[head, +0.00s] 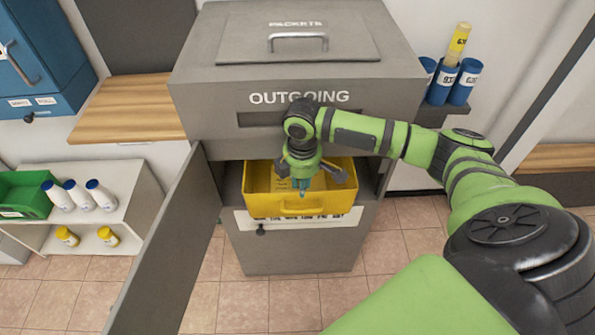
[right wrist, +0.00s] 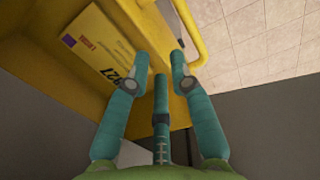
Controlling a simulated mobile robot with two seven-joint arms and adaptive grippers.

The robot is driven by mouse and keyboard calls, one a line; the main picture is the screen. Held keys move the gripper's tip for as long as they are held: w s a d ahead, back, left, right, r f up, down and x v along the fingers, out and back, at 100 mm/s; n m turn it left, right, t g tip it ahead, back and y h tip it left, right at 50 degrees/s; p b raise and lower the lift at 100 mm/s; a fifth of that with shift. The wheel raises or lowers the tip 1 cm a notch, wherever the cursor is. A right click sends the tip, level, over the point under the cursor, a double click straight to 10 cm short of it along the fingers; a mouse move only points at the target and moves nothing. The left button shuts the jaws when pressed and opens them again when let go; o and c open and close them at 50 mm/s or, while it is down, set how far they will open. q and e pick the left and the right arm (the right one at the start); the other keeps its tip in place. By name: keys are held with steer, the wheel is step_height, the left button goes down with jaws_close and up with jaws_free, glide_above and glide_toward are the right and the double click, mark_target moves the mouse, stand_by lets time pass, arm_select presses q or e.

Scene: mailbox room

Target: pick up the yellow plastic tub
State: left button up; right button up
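The yellow plastic tub (head: 265,205) sits in the open lower compartment of the grey OUTGOING cabinet (head: 305,97), with its front end sticking out. My right gripper (head: 303,188) is over the front part of the tub, pointing down. In the right wrist view the tub (right wrist: 62,75) fills the upper left, and its handle loop (right wrist: 200,45) shows right of the fingers. The fingers (right wrist: 160,72) are spread apart at the front wall; whether they touch it I cannot tell. A yellow label or envelope (right wrist: 100,45) with printing shows at the tub. My left gripper is not in view.
The cabinet door (head: 168,245) stands open on the left. A shelf (head: 135,200) with white bottles and a green bin (head: 25,195) is further left. Blue cylinders (head: 463,85) stand right of the cabinet. The tiled floor (head: 300,300) in front is clear.

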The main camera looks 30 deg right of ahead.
steer(key=shift+w+f, duration=0.1)
steer(key=shift+f, duration=2.65)
jaws_close()
steer(key=shift+r, duration=0.1)
